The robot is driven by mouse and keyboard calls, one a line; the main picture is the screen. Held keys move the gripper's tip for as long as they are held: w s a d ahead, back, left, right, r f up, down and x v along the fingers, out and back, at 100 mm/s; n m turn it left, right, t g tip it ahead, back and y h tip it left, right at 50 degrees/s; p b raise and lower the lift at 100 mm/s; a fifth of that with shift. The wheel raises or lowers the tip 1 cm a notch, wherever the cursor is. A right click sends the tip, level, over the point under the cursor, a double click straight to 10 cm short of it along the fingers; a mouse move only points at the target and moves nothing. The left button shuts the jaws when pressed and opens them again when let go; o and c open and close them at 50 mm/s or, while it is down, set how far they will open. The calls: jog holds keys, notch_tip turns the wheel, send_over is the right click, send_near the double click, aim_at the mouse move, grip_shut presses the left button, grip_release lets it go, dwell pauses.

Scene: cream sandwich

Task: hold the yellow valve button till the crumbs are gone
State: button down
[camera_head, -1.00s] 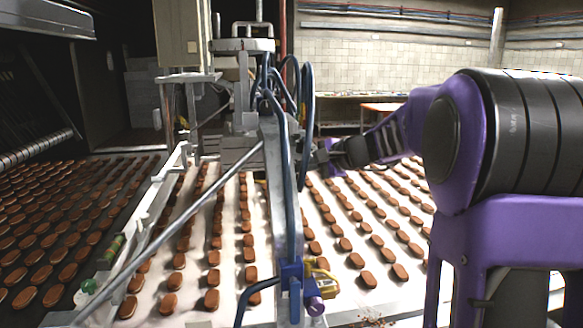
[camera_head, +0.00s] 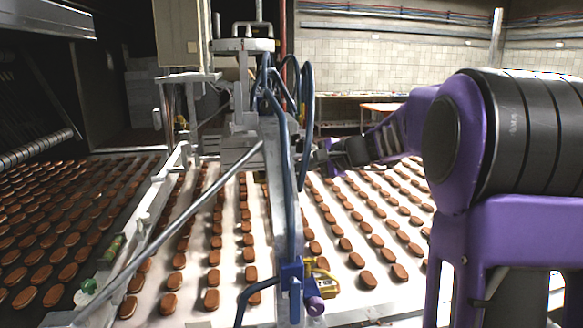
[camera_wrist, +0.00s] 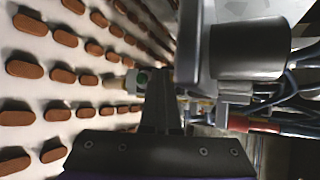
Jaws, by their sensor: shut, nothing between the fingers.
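My gripper (camera_head: 322,157) is shut and empty, reaching in from the right to the upright machine frame behind the blue hoses. In the wrist view its closed fingers (camera_wrist: 160,80) end beside a pale round fitting with a green centre (camera_wrist: 142,77). I cannot tell whether they touch it. A yellow part (camera_head: 322,278) sits beside the blue valve fitting (camera_head: 291,275) at the front, well apart from my gripper. No yellow button shows clearly at the fingertips. A few faint crumb specks (camera_head: 373,314) may show at the front belt edge.
Rows of brown sandwich biscuits lie on the white belt (camera_head: 340,292) and on the dark belt (camera_head: 110,290) at left. A diagonal metal rod (camera_head: 190,220) and blue hoses (camera_head: 308,120) crowd the space by my gripper.

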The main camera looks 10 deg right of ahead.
jog(key=shift+s, duration=0.1)
jog(key=shift+s+b, duration=0.6)
jog(key=shift+s, duration=0.15)
jog(key=shift+s+b, duration=1.25)
jog(key=shift+s, duration=1.3)
jog(key=shift+w, duration=0.1)
